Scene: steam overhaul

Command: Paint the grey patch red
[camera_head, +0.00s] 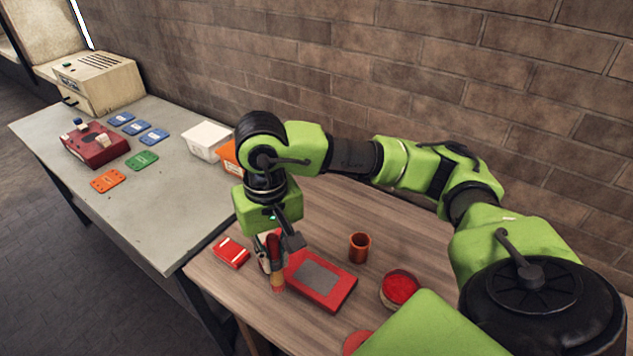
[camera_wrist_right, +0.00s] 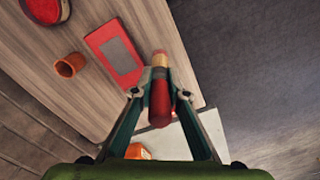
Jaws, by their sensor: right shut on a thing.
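A red panel (camera_head: 338,292) with a grey patch (camera_head: 316,275) lies flat on the wooden table. The patch also shows in the right wrist view (camera_wrist_right: 120,55), bare grey inside a red border. My right gripper (camera_head: 272,252) is shut on a brush (camera_wrist_right: 160,95) with a red handle. The brush points bristles down just left of the panel in the head view; whether the bristles touch anything, I cannot tell. A round dish of red paint (camera_head: 401,287) stands right of the panel and also shows in the right wrist view (camera_wrist_right: 45,10). My left gripper is not in view.
An orange-brown cup (camera_head: 359,247) stands behind the panel. A small red box with white marks (camera_head: 231,252) lies left of the brush. A grey table (camera_head: 165,210) at left holds a dark red device (camera_head: 95,146) and coloured cards. A brick wall closes the back.

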